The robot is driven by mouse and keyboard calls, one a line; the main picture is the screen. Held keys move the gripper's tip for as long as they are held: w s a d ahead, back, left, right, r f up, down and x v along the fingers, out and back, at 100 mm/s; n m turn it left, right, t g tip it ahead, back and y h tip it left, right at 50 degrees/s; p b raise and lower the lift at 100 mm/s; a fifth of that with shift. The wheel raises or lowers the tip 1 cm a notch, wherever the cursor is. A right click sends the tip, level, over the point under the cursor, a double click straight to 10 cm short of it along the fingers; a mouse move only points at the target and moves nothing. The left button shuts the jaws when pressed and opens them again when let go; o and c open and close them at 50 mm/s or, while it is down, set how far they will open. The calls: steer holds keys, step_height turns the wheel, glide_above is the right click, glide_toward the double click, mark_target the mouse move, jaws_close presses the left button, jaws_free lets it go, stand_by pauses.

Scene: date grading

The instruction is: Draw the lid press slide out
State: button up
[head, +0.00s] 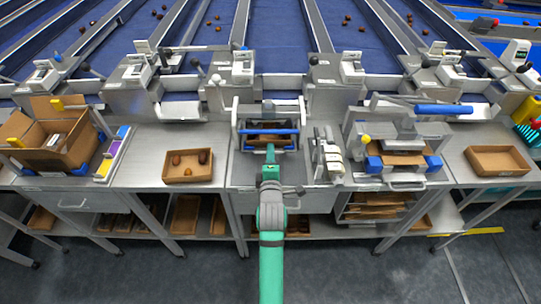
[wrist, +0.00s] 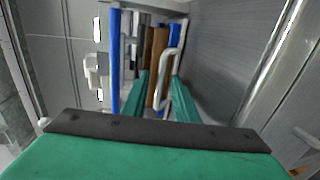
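My gripper (head: 270,152) is at the front of the middle station (head: 237,130), a metal frame with blue bars and something brown inside. In the wrist view, its two teal fingers (wrist: 161,78) are apart. A pale loop handle (wrist: 167,72) lies between or just beyond them; contact cannot be told. A brown piece (wrist: 155,55) and blue bars (wrist: 115,60) stand behind. To the right is a press-like station (head: 405,128) with a blue-handled lever (head: 443,109), a flat plate, blue blocks and a front loop handle (head: 406,185). No label shows which is the lid press.
An open carton (head: 190,178) with a few dates sits left of my gripper, and an empty one (head: 498,160) at the far right. A larger open box (head: 50,140) stands at the left. Several pale levers (head: 328,155) stand close right of my gripper.

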jaws_close()
stand_by(1.3)
